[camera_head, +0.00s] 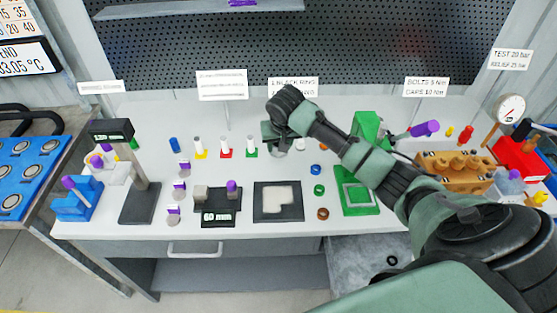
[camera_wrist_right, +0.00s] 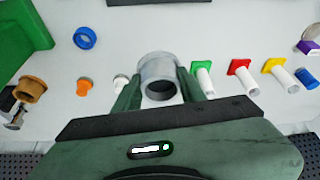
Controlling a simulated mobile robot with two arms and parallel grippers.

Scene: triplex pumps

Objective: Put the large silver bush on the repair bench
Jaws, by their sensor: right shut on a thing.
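The large silver bush (camera_wrist_right: 157,70) is a grey hollow cylinder in the right wrist view. It sits between the two green fingers of my right gripper (camera_wrist_right: 160,92), which is shut on it. In the head view my right gripper (camera_head: 278,142) points down over the back middle of a white-topped bench (camera_head: 130,215), and mostly hides the bush. I cannot tell whether the bush touches the bench top. No label marks this bench as the repair bench. My left gripper is not in view.
White flanged pieces with yellow, red and green bases (camera_head: 225,148) stand left of my gripper. A dark mat with a pale pad (camera_head: 278,200) lies in front. A green press (camera_head: 358,195) and a brown block (camera_head: 455,172) stand to the right. Blue, green and brown rings (camera_head: 318,189) lie between mat and press.

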